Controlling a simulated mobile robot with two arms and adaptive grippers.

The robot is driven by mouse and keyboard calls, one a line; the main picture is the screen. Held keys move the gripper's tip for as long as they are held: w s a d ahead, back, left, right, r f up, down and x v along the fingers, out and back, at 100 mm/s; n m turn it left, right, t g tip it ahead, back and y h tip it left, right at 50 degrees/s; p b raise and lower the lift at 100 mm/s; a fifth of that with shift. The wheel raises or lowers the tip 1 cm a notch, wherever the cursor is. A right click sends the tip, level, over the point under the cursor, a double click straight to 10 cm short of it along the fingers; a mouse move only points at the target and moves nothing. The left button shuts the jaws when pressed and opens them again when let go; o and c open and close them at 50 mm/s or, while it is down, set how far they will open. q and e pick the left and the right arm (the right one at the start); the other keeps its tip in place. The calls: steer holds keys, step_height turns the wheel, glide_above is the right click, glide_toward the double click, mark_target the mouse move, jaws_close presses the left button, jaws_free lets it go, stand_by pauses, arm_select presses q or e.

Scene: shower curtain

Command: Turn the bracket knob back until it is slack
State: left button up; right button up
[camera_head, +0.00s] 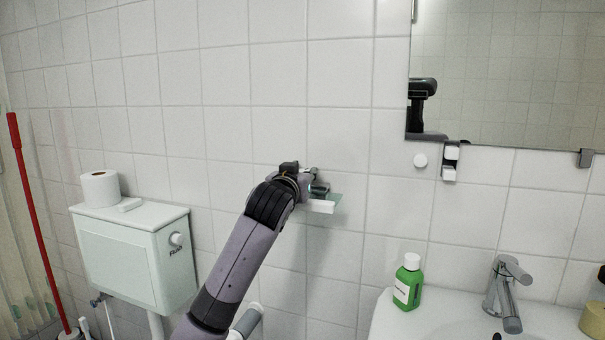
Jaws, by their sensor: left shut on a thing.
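My left gripper (314,186) is at the wall in the middle of the head view, its arm reaching up from the bottom. It is shut at a small bracket beside a translucent greenish glass plate (336,203). The bracket knob is mostly hidden behind the gripper and wrist, so its turn and tightness cannot be made out. A white block (320,206) shows just below the fingers, in front of the plate. My right gripper is not in view.
A green bottle (408,283) and a tap (504,290) stand on the washbasin (390,322). A cistern (115,250) bearing a paper roll (100,188) is left.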

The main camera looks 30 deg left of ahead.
arm_select(q)
steer(key=o, duration=0.9)
steer(key=shift+f, duration=0.1)
steer(key=shift+c, duration=0.2)
steer(key=shift+s, duration=0.1)
steer(key=v, duration=1.1)
steer(key=shift+s, duration=0.4)
steer(key=shift+d, duration=0.1)
